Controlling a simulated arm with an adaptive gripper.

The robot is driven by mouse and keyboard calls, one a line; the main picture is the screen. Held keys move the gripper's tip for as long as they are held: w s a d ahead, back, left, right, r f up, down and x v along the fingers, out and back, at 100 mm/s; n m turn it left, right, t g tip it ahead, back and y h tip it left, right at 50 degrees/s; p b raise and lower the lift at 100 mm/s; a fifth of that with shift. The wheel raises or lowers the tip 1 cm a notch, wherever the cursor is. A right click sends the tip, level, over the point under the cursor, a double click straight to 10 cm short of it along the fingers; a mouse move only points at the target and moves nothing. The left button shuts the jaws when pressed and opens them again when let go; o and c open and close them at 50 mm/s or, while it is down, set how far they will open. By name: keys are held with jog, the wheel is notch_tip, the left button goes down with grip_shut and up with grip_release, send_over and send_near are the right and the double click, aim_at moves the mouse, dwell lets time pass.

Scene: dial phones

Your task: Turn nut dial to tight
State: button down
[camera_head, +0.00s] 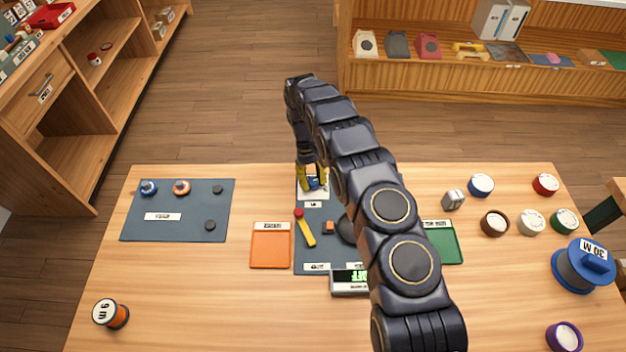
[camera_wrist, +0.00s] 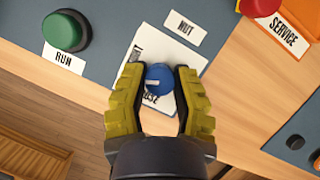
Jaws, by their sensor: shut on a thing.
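The nut dial (camera_wrist: 160,78) is a round blue knob on a white plate (camera_wrist: 186,60), under a label reading NUT (camera_wrist: 186,28). A short white mark on the knob points left in the wrist view. Lettering by the plate's lower edge ends in "OSE", and partly covered lettering runs along its left side. My gripper (camera_wrist: 160,72) has its yellow fingers on either side of the knob and is shut on it. In the head view the gripper (camera_head: 312,177) is at the blue dial (camera_head: 313,184) on the far edge of the middle panel.
A green RUN knob (camera_wrist: 66,31) and a red knob (camera_wrist: 260,6) are on the panel. A yellow lever (camera_head: 305,232) and an orange tray (camera_head: 271,245) lie nearer. My arm hides part of the middle panel. Several colored lids and a blue spool (camera_head: 582,267) stand right.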

jog(key=shift+m+g+y, duration=0.3)
jog(key=shift+m+y, duration=0.3)
jog(key=shift+m, duration=1.1)
jog(key=c, duration=0.7)
grip_release()
jog(key=shift+c, duration=0.2)
jog(key=v, duration=0.6)
jog(key=shift+w+r, duration=0.15)
jog(key=shift+r, duration=0.05)
jog(key=shift+w+r, duration=0.1)
jog(key=shift+r, duration=0.4)
